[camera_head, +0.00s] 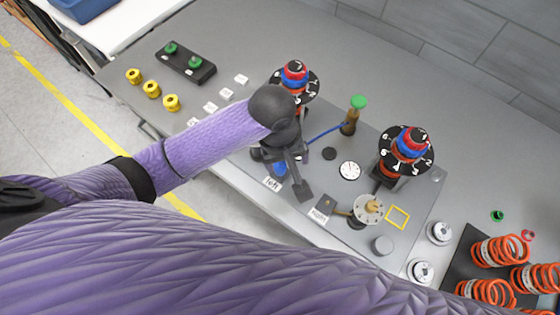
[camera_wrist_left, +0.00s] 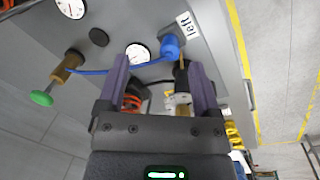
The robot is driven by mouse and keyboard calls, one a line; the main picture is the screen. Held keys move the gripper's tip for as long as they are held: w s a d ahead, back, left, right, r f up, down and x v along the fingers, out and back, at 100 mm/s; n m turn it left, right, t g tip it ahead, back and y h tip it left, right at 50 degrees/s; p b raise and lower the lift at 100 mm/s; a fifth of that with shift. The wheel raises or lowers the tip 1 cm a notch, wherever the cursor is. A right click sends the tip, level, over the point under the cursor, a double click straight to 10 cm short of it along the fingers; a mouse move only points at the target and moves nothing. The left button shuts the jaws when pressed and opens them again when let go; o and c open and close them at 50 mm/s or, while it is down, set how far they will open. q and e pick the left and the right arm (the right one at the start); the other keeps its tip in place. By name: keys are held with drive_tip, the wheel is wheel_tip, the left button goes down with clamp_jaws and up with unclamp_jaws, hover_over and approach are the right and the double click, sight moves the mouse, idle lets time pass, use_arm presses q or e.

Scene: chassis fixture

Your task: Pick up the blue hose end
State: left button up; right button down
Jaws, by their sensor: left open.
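The blue hose end (camera_wrist_left: 170,46) is a short blue cylinder by the "left" label (camera_wrist_left: 188,25). Its thin blue hose (camera_wrist_left: 120,70) runs to a brass fitting with a green cap (camera_wrist_left: 42,98), which also shows in the head view (camera_head: 358,102). My left gripper (camera_head: 290,175) is open over the panel by the "left" label. In the left wrist view, the blue end appears beyond the fingertips of my left gripper (camera_wrist_left: 158,60), in the gap between them and nearer the right-hand finger. No contact is visible. In the head view, the gripper partly hides the blue end (camera_head: 279,168). My right gripper is out of view.
Two dial posts with red and blue tops (camera_head: 294,72) (camera_head: 411,143) stand on the grey panel (camera_head: 330,210).

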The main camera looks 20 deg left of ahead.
sight(280, 165)
use_arm(q)
drive_tip(key=w+a+n, duration=0.1)
drive_tip(key=w+a+r+n+y, duration=0.1)
drive_tip(key=shift+a+r+n+g, duration=0.1)
drive_tip(key=shift+a+n+g, duration=0.2)
drive_tip(key=shift+n, duration=0.1)
drive_tip(key=f+b, duration=0.1)
drive_tip(key=f, duration=0.2)
drive_tip(key=f+b, duration=0.1)
drive_tip(key=f, duration=0.2)
drive_tip(key=f+b, duration=0.1)
drive_tip(key=f, duration=0.2)
drive_tip(key=shift+w+d+f+b, duration=0.15)
drive_tip(key=shift+d+f+b, duration=0.1)
drive_tip(key=shift+f+b, duration=0.15)
clamp_jaws()
